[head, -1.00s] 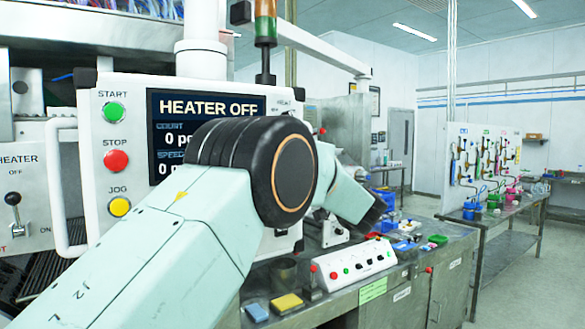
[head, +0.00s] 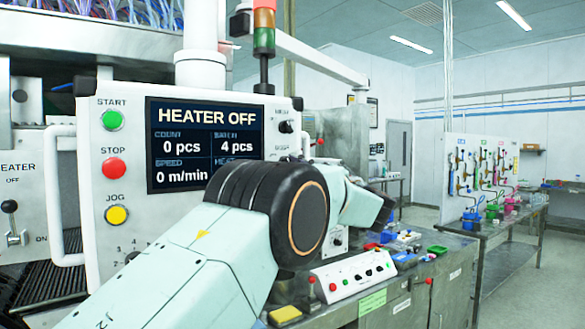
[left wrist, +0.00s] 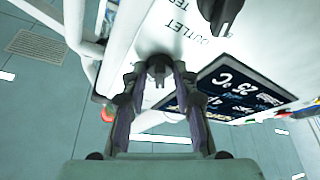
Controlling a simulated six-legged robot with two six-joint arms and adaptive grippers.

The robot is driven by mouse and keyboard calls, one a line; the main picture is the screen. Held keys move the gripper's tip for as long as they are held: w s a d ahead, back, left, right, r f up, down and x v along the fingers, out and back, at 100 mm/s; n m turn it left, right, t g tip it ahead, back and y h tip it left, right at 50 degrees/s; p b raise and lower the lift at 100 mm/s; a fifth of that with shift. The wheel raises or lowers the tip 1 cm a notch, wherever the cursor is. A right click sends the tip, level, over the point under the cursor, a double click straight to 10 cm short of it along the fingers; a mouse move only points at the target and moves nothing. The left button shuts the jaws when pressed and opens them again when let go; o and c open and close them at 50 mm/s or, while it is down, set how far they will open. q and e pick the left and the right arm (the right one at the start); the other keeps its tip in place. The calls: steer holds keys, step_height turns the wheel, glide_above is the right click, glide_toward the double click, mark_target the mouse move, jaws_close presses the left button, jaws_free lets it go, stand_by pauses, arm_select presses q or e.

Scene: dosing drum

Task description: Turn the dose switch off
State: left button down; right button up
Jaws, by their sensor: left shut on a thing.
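The white control panel (head: 125,185) stands in front of me in the head view, with a dark screen (head: 205,145) reading HEATER OFF, 0 pcs and 4 pcs. In the left wrist view my left gripper (left wrist: 158,80) points at a panel face (left wrist: 180,45). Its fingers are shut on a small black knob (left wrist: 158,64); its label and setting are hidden. Another black knob (left wrist: 225,14) sits up and right of it, near the word OUTLET. In the head view my left gripper is hidden behind my arm. My right gripper is in neither view.
START (head: 112,119), STOP (head: 114,168) and JOG (head: 116,214) buttons line the panel's left side. A heater lever (head: 10,207) is at far left. A small white button box (head: 352,278) sits on the bench at right, with a signal tower (head: 264,30) above the panel.

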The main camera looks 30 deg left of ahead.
arm_select(q)
steer(key=c, duration=1.4)
jaws_free()
steer(key=o, duration=0.4)
steer(key=shift+s+d+r, duration=0.15)
steer(key=shift+d, duration=0.05)
steer(key=shift+c, duration=0.2)
steer(key=shift+a, duration=0.1)
steer(key=v, duration=1.2)
